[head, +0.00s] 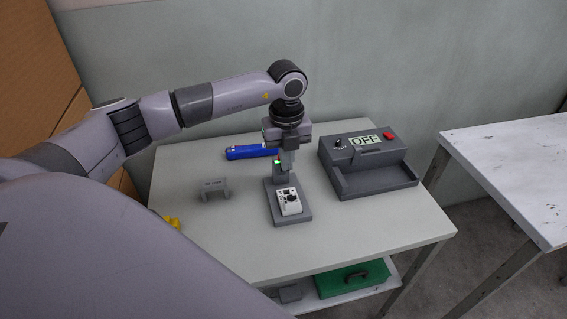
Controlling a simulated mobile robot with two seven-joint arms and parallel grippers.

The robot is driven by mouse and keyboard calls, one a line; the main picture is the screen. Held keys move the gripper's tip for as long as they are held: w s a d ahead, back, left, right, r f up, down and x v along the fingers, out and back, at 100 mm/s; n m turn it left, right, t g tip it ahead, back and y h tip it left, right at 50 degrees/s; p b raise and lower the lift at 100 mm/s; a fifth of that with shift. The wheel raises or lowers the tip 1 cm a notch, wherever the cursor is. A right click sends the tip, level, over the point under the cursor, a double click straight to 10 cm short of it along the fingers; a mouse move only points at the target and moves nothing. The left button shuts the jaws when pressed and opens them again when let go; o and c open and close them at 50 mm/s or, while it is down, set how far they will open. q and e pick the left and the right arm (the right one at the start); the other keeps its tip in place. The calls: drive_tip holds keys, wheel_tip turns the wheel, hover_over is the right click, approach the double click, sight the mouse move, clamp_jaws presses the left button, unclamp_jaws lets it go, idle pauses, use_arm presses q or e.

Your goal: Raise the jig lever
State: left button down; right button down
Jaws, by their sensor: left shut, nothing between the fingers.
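The grey jig (308,218) stands near the middle of the table, with a white housing (288,203) with dark parts lying on its base. My left gripper (283,173) points down at the back end of the jig, just behind the housing. It is shut with nothing seen between its fingers. I cannot make out the jig lever clearly; the gripper covers the back of the jig. Whether the fingers touch the jig I cannot tell. My right gripper is not in view.
A grey tester (378,182) with an "OFF" display and a red button (389,134) stands at the right. A blue tool (243,153) lies behind, a small grey stand (214,189) and a yellow item (172,222) at left. The table's front right is clear.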

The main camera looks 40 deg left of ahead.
use_arm(q)
drive_tip(key=shift+s+a+f, duration=0.1)
drive_tip(key=shift+s+f, duration=0.1)
drive_tip(key=shift+f, duration=0.3)
drive_tip(key=shift+w+a+r+p, duration=0.1)
drive_tip(key=shift+w+r+p, duration=0.05)
drive_tip(key=shift+r+p, duration=0.45)
drive_tip(key=shift+w+a+r+p, duration=0.1)
drive_tip(key=shift+w+r+p, duration=0.05)
drive_tip(key=shift+r+p, duration=0.4)
drive_tip(key=r, duration=0.4)
drive_tip(key=shift+d+r+p, duration=0.2)
drive_tip(key=shift+r+p, duration=0.1)
drive_tip(key=shift+p, duration=0.1)
drive_tip(key=shift+s, duration=0.1)
